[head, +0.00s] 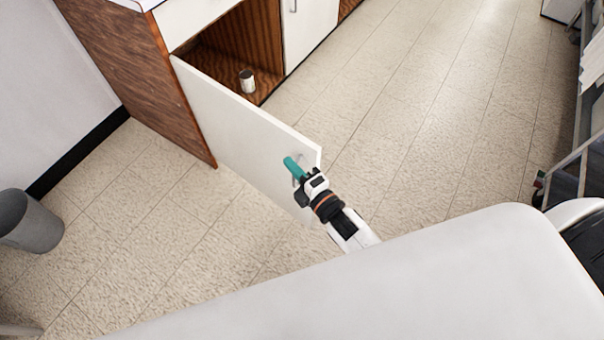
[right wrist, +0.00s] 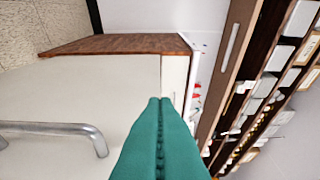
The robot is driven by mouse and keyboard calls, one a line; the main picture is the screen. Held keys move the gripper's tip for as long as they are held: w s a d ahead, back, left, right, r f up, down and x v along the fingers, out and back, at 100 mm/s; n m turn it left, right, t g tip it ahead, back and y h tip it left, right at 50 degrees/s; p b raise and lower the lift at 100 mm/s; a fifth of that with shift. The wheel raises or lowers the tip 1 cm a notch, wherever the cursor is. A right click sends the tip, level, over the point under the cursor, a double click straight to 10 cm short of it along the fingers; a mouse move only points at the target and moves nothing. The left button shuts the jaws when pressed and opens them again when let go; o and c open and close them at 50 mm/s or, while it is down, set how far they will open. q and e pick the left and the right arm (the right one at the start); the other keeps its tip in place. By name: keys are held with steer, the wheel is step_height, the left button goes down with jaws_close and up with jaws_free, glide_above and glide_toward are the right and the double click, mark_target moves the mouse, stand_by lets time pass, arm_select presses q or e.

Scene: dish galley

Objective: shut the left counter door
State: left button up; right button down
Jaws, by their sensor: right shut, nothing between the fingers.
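The left counter door (head: 235,115) is a white panel hinged at the cabinet's left side. It stands wide open, swung out over the floor. My right gripper (head: 290,164) is at the outer face of the door, near its free edge and beside its handle. Its teal fingers are shut with nothing between them; I cannot tell whether they touch the door. In the right wrist view the door (right wrist: 80,95) fills the left, with the metal bar handle (right wrist: 75,130) left of the teal fingertips (right wrist: 158,102). My left gripper is not in view.
A metal can (head: 247,82) stands inside the open wooden cabinet (head: 225,50). A second white door (head: 308,25) beside it is closed. A grey bin (head: 35,225) stands on the floor at left, and a metal cart (head: 570,160) at right. The tiled floor between is clear.

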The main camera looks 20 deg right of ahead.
mark_target(293, 145)
steer(key=w, duration=0.2)
steer(key=w+d, duration=0.1)
steer(key=w, duration=0.1)
steer(key=w+d, duration=0.1)
steer(key=w, duration=0.1)
steer(key=shift+w, duration=0.1)
steer(key=shift+d, duration=0.1)
